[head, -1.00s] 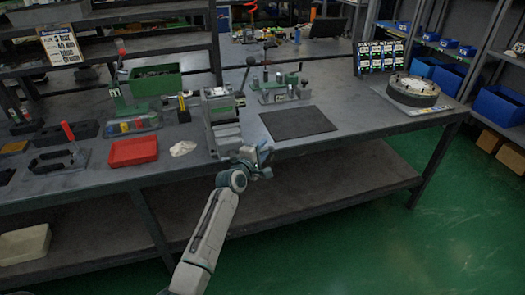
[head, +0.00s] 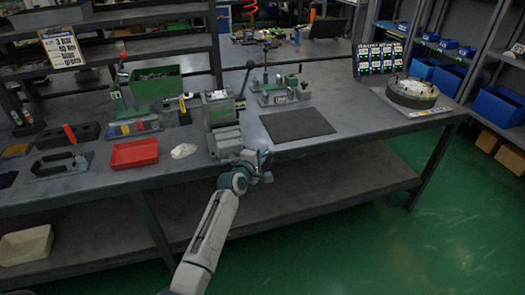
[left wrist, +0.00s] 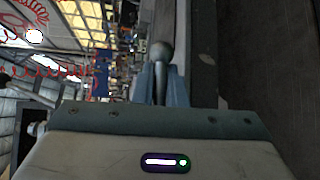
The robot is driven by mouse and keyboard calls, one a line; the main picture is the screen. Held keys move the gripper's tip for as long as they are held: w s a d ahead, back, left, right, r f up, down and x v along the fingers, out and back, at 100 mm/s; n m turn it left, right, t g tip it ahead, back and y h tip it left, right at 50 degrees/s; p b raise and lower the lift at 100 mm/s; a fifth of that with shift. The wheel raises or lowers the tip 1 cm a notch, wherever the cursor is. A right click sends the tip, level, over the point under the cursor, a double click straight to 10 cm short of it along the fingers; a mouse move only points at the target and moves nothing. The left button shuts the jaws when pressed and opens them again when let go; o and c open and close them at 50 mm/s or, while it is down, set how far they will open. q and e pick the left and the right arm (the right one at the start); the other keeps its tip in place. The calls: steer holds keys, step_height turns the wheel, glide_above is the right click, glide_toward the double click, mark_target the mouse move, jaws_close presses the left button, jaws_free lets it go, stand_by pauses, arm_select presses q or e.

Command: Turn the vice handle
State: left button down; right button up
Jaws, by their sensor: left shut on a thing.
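The grey vice (head: 221,122) stands at the front edge of the workbench in the head view. My left gripper (head: 265,160) is in front of the bench edge, just right of the vice's front end. In the left wrist view, its two blue-grey fingers (left wrist: 161,82) are shut on a round-ended metal bar, the vice handle (left wrist: 162,52). The rounded end shows between and beyond the fingertips. In the head view the gripper largely hides the handle. My right gripper is in neither view.
A red tray (head: 134,154) and a pale cloth (head: 184,151) lie left of the vice. A dark mat (head: 297,125) lies to its right. A black-knobbed lever (head: 250,65) rises beside the vice. The floor in front is clear.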

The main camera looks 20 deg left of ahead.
arm_select(q)
steer(key=s+a+f+m+g+y+p, duration=0.5)
steer(key=a+f+m+g+y+p, duration=0.3)
steer(key=f+g+y, duration=0.1)
steer(key=shift+s+f, duration=0.25)
steer(key=shift+f, duration=0.35)
stand_by(0.7)
steer(key=shift+g, duration=0.3)
steer(key=c, duration=1.5)
jaws_free()
steer(key=shift+r, duration=0.1)
steer(key=b+v, duration=0.1)
steer(key=v, duration=0.9)
steer(key=shift+s+d+r, duration=0.15)
steer(key=shift+s+d, duration=0.1)
steer(key=shift+s, duration=0.05)
